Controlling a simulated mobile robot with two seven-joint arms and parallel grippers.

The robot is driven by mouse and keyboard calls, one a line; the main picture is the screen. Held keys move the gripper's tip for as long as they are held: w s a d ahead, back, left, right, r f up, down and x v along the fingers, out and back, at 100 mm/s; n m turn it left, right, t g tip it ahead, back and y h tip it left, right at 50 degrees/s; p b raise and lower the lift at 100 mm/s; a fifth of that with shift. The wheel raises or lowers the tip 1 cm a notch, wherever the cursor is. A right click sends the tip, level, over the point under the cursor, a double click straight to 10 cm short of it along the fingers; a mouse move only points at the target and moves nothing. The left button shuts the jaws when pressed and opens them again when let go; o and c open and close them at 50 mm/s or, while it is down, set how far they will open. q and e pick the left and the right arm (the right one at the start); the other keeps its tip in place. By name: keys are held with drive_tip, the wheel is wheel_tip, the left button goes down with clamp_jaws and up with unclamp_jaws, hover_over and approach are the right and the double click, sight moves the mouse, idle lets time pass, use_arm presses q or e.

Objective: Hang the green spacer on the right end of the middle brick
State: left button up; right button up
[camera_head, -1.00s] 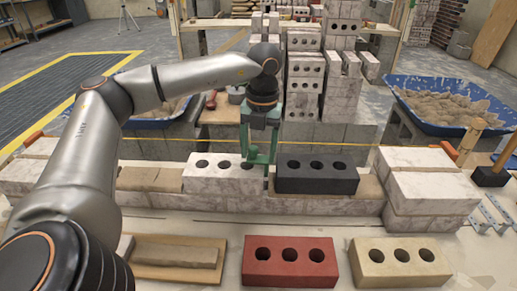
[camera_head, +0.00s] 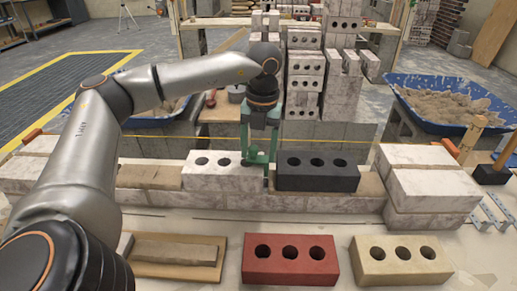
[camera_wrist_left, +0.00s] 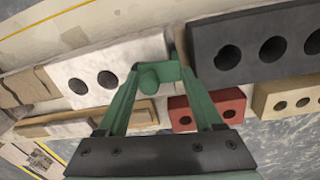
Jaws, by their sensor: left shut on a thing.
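The white three-hole brick (camera_head: 218,179) lies on the low wall, left of the dark three-hole brick (camera_head: 318,179). A narrow gap separates them. My left gripper (camera_head: 259,156) points down over the white brick's right end, shut on the green spacer (camera_wrist_left: 158,74). In the left wrist view the spacer lies between the green fingertips (camera_wrist_left: 157,77) at the white brick's end beside the gap. In the head view the spacer is partly hidden by the fingers, which share its colour. I cannot tell whether it rests on the brick. My right gripper is not in view.
A red brick (camera_head: 290,261) and a cream brick (camera_head: 400,261) stand in front of the wall. A tan block lies on a board (camera_head: 160,270) at front left. Stacked white blocks (camera_head: 425,190) end the wall at right. A yellow string (camera_head: 330,144) runs behind the bricks.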

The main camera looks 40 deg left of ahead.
use_arm(q)
drive_tip(key=shift+f, duration=0.3)
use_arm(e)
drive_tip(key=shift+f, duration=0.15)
use_arm(q)
drive_tip(key=o, duration=1.4)
drive_tip(key=shift+c, duration=0.2)
drive_tip(key=shift+o, duration=0.2)
wheel_tip(320, 180, up, 7)
drive_tip(key=shift+w+d+r+p, duration=0.1)
drive_tip(key=shift+w+d+p, duration=0.05)
drive_tip(key=shift+p, duration=0.8)
wheel_tip(320, 180, up, 5)
drive_tip(key=shift+r+p, duration=0.15)
drive_tip(key=shift+p, duration=0.5)
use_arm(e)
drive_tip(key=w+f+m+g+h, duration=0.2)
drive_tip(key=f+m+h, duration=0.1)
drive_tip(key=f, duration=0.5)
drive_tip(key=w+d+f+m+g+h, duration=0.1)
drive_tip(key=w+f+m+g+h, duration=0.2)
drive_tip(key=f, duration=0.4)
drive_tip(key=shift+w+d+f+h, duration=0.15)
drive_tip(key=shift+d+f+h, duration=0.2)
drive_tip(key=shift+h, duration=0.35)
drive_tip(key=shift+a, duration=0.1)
